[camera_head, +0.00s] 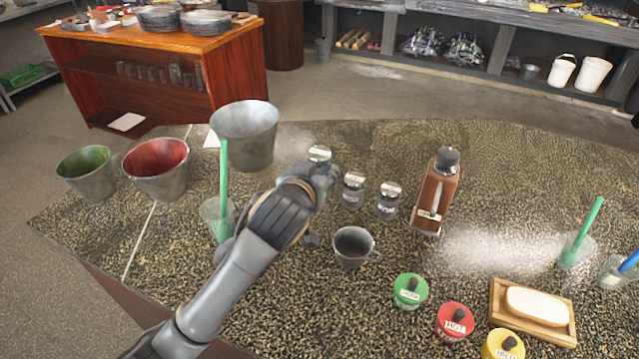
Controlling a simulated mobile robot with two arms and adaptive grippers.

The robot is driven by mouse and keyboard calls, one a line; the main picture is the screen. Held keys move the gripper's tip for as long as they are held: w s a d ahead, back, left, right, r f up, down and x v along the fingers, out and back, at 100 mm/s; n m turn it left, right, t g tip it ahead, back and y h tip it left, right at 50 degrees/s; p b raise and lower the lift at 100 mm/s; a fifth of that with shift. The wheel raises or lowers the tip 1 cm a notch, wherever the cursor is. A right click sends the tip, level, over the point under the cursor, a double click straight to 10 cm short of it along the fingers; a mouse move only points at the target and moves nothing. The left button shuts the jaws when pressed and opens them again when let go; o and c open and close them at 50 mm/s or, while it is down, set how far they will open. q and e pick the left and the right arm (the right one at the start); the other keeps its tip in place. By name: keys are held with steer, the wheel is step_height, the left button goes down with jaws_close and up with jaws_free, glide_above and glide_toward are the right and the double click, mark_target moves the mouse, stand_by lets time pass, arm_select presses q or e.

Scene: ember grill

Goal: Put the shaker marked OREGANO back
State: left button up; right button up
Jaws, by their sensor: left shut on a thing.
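My left gripper (322,178) reaches in over the table and is shut on a shaker (319,154) with a grey lid. Only the top of this shaker shows; its label is too small to read and the gripper hides its lower part. To its right stand two similar glass shakers, a nearer one (353,191) and one farther right (389,201), both upright with grey lids and labels that I cannot read. My right gripper is not in view.
A dark mug (353,247) stands just in front of the shakers, and a brown dispenser (436,192) stands to their right. A metal bucket (246,135) and a glass with a green stick (219,215) stand left of my gripper. Colored lidded pots (410,291) stand in front.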

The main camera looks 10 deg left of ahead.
arm_select(q)
steer(key=w+f, duration=0.2)
steer(key=w+a+f, duration=0.1)
steer(key=w+f, duration=0.1)
steer(key=w, duration=0.1)
steer(key=w+f, duration=0.2)
steer(key=f, duration=0.1)
steer(key=shift+w+a+p, duration=0.15)
steer(key=shift+a+p, duration=0.1)
steer(key=shift+p, duration=0.15)
step_height(320, 180, down, 2)
steer(key=shift+f+p, duration=0.2)
steer(key=shift+p, duration=0.2)
steer(key=shift+f, duration=0.3)
steer(key=shift+f, duration=0.15)
steer(key=o, duration=1)
